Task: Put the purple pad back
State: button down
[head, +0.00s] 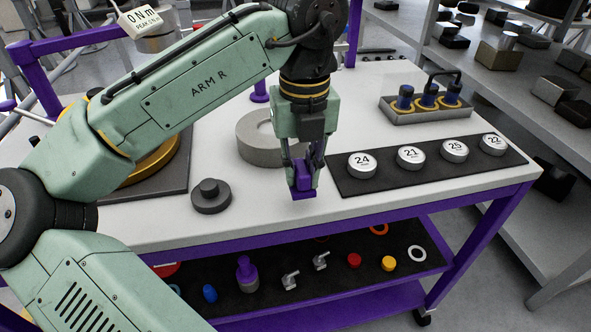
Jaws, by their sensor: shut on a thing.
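My gripper (303,182) points down over the front part of the white tabletop. It is shut on the purple pad (303,176), a small block-like piece between its fingertips. The fingers hide part of the pad. The pad appears to be above the tabletop, but the exact gap cannot be told from this view.
A grey ring (256,150) and a dark knobbed disc (210,197) stand left of my gripper. A black mat (400,181) with several numbered discs lies to the right. A holder (425,116) with blue-and-yellow pieces stands behind it. The lower shelf (330,281) carries small coloured parts.

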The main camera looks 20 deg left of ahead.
aim_at(296, 158)
jog(key=shift+w+a, duration=0.95)
notch_tip(296, 158, down, 3)
jog(key=shift+s+r+p, duration=0.1)
jog(key=shift+p, duration=0.35)
jog(key=shift+d+f, duration=0.1)
jog(key=shift+f, duration=0.4)
jog(key=shift+f, duration=0.1)
jog(key=c, duration=1.5)
grip_release()
notch_tip(296, 158, up, 12)
jog(key=shift+s+d+r, duration=0.1)
jog(key=shift+d+r, duration=0.05)
